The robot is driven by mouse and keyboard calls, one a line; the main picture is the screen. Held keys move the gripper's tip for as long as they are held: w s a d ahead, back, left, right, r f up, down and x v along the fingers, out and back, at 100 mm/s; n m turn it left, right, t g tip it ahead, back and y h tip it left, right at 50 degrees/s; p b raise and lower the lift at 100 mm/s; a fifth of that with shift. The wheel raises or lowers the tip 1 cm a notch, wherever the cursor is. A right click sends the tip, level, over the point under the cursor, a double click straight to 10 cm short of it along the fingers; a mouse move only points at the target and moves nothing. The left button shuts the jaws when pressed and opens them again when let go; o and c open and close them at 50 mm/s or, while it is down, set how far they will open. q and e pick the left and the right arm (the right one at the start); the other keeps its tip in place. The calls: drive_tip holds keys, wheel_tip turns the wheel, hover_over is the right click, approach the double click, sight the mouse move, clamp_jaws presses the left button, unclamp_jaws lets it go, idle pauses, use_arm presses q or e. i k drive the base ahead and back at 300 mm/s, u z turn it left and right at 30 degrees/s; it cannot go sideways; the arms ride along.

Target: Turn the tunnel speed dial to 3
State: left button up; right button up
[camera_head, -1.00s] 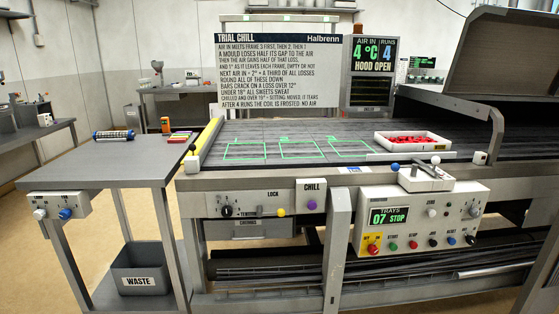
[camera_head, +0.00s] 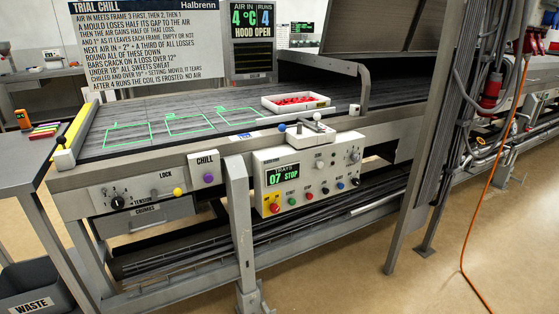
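A grey control box (camera_head: 306,181) is fixed to the front of the conveyor bench. I cannot tell by label which one is the tunnel speed dial. Neither of my grippers is in view.
A white tray of red pieces (camera_head: 320,101) lies on the belt (camera_head: 220,98). A purple button (camera_head: 208,178) is under "CHILL". A post (camera_head: 240,220) stands before the bench, and a metal upright (camera_head: 418,170) stands at right. The floor (camera_head: 390,280) at front right is clear.

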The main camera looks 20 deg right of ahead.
sight(355, 158)
drive_tip(key=z, duration=0.9)
drive_tip(key=i, duration=1.75)
drive_tip(key=u, duration=0.3)
